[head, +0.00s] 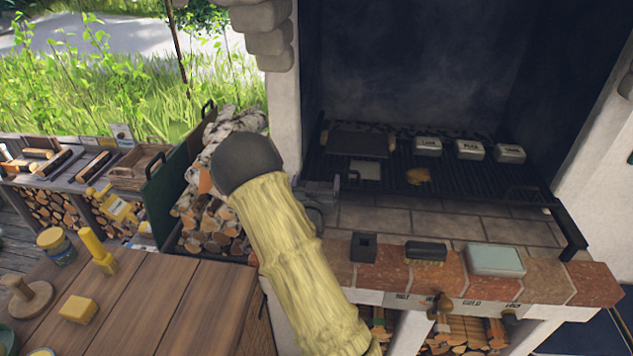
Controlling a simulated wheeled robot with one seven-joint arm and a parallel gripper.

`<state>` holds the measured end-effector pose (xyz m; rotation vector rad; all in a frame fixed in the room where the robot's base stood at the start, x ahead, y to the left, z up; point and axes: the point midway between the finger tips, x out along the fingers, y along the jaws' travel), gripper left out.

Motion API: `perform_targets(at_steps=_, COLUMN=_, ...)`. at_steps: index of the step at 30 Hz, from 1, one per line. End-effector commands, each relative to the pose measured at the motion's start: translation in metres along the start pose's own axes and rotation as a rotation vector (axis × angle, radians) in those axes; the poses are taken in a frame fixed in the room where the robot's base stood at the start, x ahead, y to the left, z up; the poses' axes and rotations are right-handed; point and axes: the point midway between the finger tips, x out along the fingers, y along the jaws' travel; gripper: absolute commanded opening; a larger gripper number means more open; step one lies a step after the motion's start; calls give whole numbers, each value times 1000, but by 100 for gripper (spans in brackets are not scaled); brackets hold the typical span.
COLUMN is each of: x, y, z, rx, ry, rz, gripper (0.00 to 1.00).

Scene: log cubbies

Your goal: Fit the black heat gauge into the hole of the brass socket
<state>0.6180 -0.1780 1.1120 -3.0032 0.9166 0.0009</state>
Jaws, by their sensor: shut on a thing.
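My gripper (334,190) is at the left front of the grill, partly hidden behind my arm. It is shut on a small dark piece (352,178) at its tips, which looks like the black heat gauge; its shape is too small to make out. A brass-coloured fitting (440,304) sits on the front face below the brick ledge, to the right of and lower than my gripper. It may be the brass socket; its hole cannot be made out. The gripper and this fitting are well apart.
A black block with an opening (363,246), a black brush (426,251) and a pale tin (495,260) stand on the brick ledge (555,283). Firewood (212,215) is stacked behind my arm.

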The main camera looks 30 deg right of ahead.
Motion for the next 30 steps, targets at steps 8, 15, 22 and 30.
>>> perform_targets(at_steps=8, x=0, y=0, z=6, rx=0, ry=1, rz=0, gripper=61)
perform_targets(at_steps=15, x=0, y=0, z=11, rx=0, ry=1, rz=0, gripper=61)
perform_targets(at_steps=22, x=0, y=0, z=16, rx=0, ry=1, rz=0, gripper=61)
perform_targets(at_steps=30, x=0, y=0, z=20, rx=0, ry=1, rz=0, gripper=93)
